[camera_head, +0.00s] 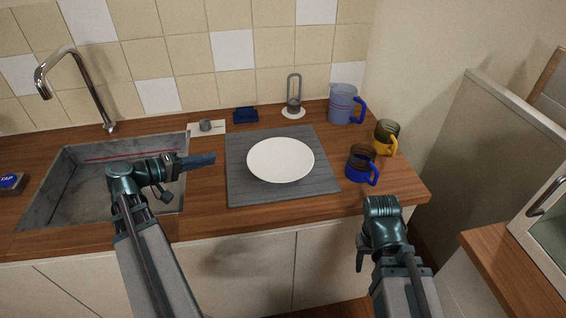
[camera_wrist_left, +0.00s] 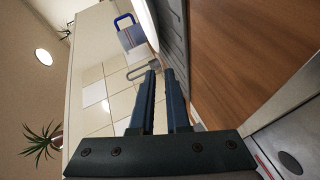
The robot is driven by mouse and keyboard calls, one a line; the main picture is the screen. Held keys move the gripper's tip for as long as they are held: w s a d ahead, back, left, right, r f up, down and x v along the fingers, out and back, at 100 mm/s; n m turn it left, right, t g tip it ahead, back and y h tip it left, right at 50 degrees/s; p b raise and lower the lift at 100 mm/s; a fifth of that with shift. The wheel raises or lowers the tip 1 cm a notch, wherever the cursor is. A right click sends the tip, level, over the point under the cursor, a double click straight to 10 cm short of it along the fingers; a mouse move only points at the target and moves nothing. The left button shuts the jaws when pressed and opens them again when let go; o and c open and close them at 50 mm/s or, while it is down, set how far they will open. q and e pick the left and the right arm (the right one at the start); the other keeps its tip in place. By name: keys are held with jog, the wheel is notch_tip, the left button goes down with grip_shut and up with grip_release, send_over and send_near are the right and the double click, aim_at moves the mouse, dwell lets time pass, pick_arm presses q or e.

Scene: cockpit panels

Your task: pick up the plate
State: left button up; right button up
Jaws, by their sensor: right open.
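The white round plate (camera_head: 280,160) lies flat on a grey ribbed mat (camera_head: 238,190) on the wooden counter. My left gripper (camera_head: 213,159) is just left of the plate, above the mat's left edge and the sink's right side, pointing right and apart from the plate. In the left wrist view its two fingers (camera_wrist_left: 160,72) lie close together with nothing seen between them; the plate's white edge (camera_wrist_left: 148,25) shows beyond. My right gripper (camera_head: 361,260) is open and empty in front of the counter's front edge, pointing down, right of and nearer than the plate.
A sink (camera_head: 90,205) with a tap (camera_head: 95,95) is at the left. A blue mug (camera_head: 358,163), a yellow-handled mug (camera_head: 386,132) and a blue-handled jug (camera_head: 342,103) stand right of the mat. A metal stand (camera_head: 293,100) and dark blue block (camera_head: 245,115) are behind it.

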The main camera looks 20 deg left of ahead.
pick_arm(q)
jog(key=b, duration=0.2)
send_near(253, 148)
jog(key=shift+w+d+f, duration=0.5)
jog(key=shift+d+f, duration=0.05)
jog(key=shift+b+x, duration=0.45)
jog(key=shift+x, duration=2.55)
jog(key=shift+w+a+r, duration=0.15)
jog(key=shift+r, duration=0.05)
grip_shut()
jog(key=shift+r, duration=0.15)
